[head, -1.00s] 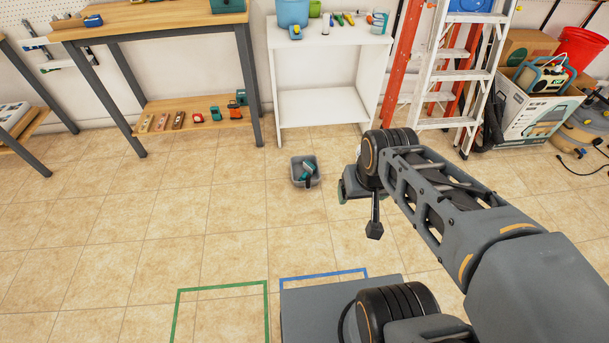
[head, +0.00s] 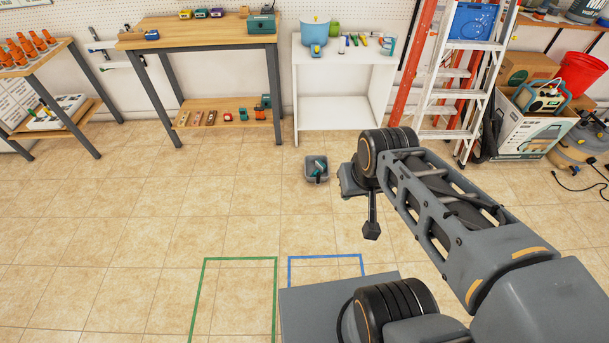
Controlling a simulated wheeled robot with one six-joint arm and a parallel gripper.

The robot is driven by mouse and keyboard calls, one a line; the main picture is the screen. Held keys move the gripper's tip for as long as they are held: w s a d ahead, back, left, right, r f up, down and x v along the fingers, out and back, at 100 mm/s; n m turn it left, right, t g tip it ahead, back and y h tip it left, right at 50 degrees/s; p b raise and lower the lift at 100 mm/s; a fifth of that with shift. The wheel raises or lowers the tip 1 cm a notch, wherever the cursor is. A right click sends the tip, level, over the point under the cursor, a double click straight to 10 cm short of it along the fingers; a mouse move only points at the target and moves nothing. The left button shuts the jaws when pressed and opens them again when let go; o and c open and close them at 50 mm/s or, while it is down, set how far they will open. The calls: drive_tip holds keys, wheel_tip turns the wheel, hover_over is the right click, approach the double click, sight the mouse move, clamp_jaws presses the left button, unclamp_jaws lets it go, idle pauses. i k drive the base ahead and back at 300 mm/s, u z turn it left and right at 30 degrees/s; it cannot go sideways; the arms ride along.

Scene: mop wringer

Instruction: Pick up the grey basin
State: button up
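The grey basin (head: 311,178) is a small container standing on the tiled floor in front of the white shelf unit. A dark and teal object (head: 318,168) lies in it. My arm reaches in from the lower right, and its end is just right of the basin in the picture, apart from it. My gripper (head: 371,230) shows only as a dark part hanging below the arm's end. Its fingers cannot be made out, so I cannot tell whether it is open or shut.
A white shelf unit (head: 342,100) stands behind the basin, with a wooden workbench (head: 205,35) to its left. An orange and white ladder (head: 450,100) leans at the right. Green tape (head: 240,260) and blue tape (head: 325,257) mark the floor. The left floor is clear.

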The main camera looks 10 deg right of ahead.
sight(310, 160)
drive_tip(key=u, duration=0.8)
drive_tip(key=i, duration=3.7)
drive_tip(key=z, duration=3.2)
